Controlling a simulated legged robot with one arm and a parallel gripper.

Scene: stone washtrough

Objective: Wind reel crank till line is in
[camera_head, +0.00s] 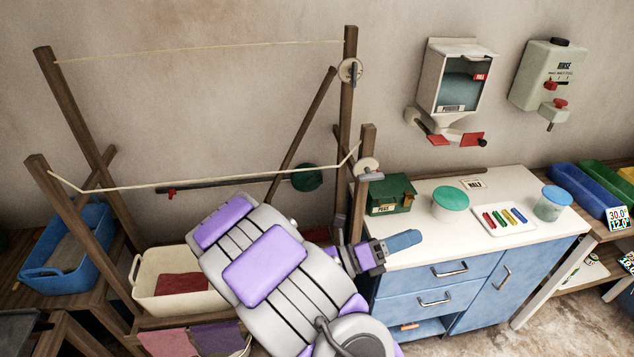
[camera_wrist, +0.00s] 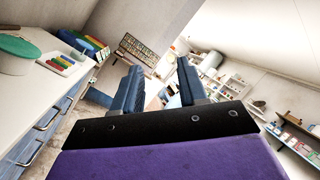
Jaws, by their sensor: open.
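Two pale lines run between wooden posts. The rear line (camera_head: 200,47) is nearly straight, and a round reel (camera_head: 350,71) with a dark crank sits on the right rear post. The front line (camera_head: 200,186) hangs lower and sags, running to a pale round reel (camera_head: 367,166) with a small grey crank (camera_head: 371,177) on the right front post. My gripper (camera_head: 402,242) is below and right of the front reel, beside the cabinet's front edge, apart from the crank. In the wrist view my gripper (camera_wrist: 158,85) is open with nothing between its blue fingers; neither reel shows there.
A white-topped blue cabinet (camera_head: 430,255) stands right of the posts, bearing a green box (camera_head: 391,196), a lidded tub (camera_head: 450,203) and a blue-lidded jar (camera_head: 552,203). A cream basin (camera_head: 150,290) sits below the lines. Dispensers (camera_head: 455,85) hang on the wall.

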